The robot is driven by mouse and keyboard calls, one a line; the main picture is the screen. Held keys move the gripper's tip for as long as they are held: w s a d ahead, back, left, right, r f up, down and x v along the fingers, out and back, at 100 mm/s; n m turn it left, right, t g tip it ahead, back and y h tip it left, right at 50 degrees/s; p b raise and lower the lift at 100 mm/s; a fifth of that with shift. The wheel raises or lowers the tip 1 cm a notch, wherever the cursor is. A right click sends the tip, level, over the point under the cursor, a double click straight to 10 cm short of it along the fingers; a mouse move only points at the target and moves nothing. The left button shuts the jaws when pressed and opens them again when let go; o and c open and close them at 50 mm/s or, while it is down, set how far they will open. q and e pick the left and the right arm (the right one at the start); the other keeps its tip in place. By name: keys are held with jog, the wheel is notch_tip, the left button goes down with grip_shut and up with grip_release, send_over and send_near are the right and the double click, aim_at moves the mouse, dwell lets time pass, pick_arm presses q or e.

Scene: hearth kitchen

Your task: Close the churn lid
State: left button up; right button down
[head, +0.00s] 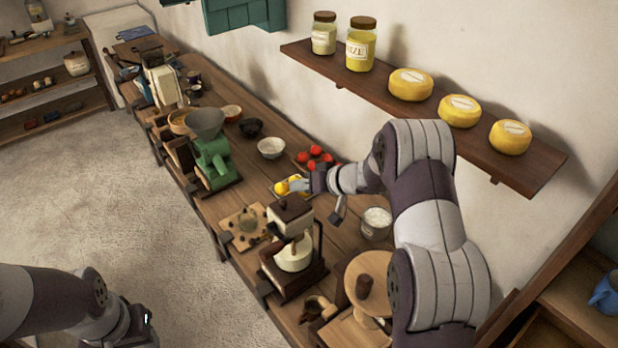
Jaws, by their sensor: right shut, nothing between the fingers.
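A round wooden disc with a knob (367,285) is at the front, partly behind my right arm. I cannot tell for sure which of these is the churn, or whether a lid is open. My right gripper (303,185) is shut and empty, beyond the brown-topped appliance, beside a small tray with yellow fruit (283,187). My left gripper (140,326) is low at the lower left, over the floor side; its fingers are unclear.
A green grinder (213,155), a pale bowl (271,148), red fruit (315,156) and a white-filled pot (376,222) crowd the counter (345,235). A wall shelf (390,96) with jars and yellow cheeses hangs above. The floor at left is clear.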

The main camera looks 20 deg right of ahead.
aim_at(291, 213)
jog(key=a+n+h+b, duration=0.1)
jog(key=a+f+h, duration=0.1)
jog(key=shift+s+f+n+h+b, duration=0.15)
jog(key=shift+s+n+h+b, duration=0.1)
jog(key=shift+n+h+b, duration=0.15)
jog(key=shift+s+a+f+n+t+h+b, duration=0.1)
jog(key=shift+s+a+n+t+h+b, duration=0.1)
jog(key=shift+a+n+t+h+b, duration=0.15)
jog(key=shift+a+f+b, duration=0.15)
jog(key=shift+f+b, duration=0.1)
jog(key=shift+b, duration=0.05)
jog(key=shift+s+a, duration=0.1)
jog(key=shift+a, duration=0.05)
jog(key=shift+r, duration=0.1)
